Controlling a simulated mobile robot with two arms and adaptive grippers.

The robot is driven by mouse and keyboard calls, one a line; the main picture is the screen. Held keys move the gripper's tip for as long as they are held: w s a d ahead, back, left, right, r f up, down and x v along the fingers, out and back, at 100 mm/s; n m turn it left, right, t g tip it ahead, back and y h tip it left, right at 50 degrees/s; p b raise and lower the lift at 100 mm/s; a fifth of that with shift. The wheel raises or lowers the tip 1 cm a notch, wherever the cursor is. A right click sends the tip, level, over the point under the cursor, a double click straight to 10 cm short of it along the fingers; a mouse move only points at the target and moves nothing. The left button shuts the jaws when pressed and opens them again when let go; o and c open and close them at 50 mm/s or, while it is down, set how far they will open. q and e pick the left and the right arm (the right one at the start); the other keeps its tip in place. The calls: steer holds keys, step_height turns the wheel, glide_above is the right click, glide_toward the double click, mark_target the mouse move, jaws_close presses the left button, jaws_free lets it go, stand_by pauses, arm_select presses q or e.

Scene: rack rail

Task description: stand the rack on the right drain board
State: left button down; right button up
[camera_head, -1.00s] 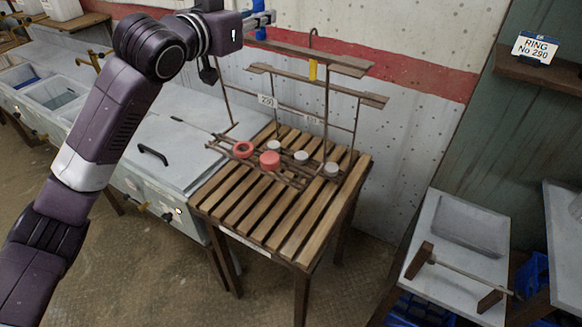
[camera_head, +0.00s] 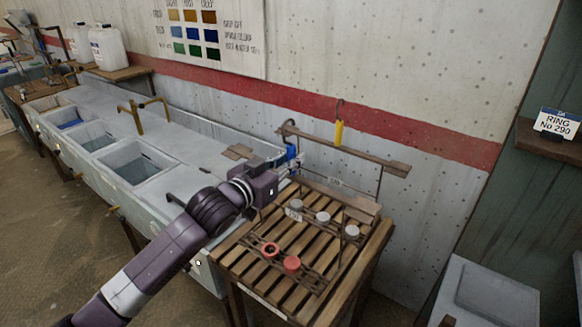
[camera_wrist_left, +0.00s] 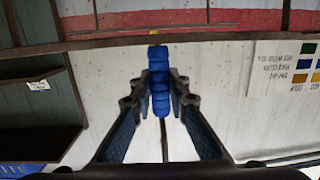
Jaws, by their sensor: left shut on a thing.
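My left gripper (camera_head: 291,156) is at the left end of the rack, just below the top bar. Whether the rack's feet touch the slats is hard to tell. My right gripper is out of view.
Sink basins (camera_head: 135,163) with a brass tap (camera_head: 138,108) run to the left.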

arm_select(q)
steer(key=shift+f, duration=1.3)
steer(key=c, duration=1.9)
jaws_free()
steer(key=shift+f, duration=0.15)
steer(key=shift+o, duration=0.3)
steer(key=shift+s, duration=0.1)
steer(key=b+v, duration=0.2)
steer(key=v, duration=1)
